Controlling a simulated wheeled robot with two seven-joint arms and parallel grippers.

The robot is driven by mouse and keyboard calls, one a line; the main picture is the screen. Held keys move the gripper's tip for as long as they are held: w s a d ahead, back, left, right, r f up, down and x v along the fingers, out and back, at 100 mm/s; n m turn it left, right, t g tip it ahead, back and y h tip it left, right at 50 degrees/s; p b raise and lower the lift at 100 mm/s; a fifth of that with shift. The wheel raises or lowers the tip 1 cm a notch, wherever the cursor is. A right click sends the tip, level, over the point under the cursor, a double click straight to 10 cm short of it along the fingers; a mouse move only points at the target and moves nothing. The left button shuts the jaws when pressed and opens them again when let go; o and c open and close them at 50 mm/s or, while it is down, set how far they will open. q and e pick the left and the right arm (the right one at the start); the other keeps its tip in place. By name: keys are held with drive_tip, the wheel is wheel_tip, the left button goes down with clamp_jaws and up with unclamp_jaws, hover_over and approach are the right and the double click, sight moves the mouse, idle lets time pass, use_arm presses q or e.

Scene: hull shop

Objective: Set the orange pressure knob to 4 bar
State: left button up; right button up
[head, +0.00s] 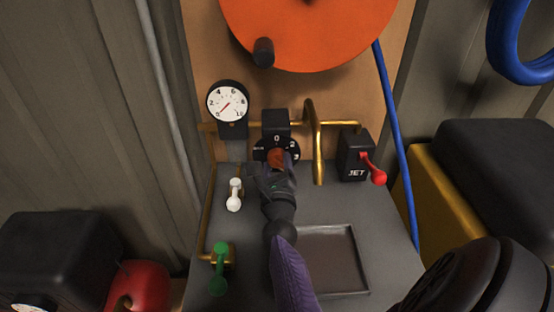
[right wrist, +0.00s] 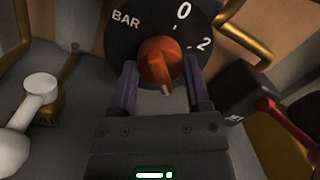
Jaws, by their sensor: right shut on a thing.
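The orange pressure knob (right wrist: 158,62) sits on a round black dial (right wrist: 118,48). The dial reads BAR, 0 and 2 in the right wrist view; its lower part is hidden. A pale mark shows at the knob's lower end. In the head view the knob (head: 275,156) is partly covered by my right gripper (head: 274,168). My right gripper (right wrist: 162,85) is shut on the knob, one finger at each side. The white pressure gauge (head: 228,102) stands up and left of the dial; its red needle seems to point down and left. My left gripper is not in view.
A white lever (head: 234,194) and a green lever (head: 219,268) stand left of my right arm. A black JET box (head: 355,155) with a red lever (head: 375,172) is at right. Brass pipes (head: 317,150) run beside the dial. A shallow tray (head: 335,262) lies in front.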

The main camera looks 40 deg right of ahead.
drive_tip(key=shift+f+m, duration=0.1)
drive_tip(key=shift+m, duration=1.2)
drive_tip(key=o, duration=1.3)
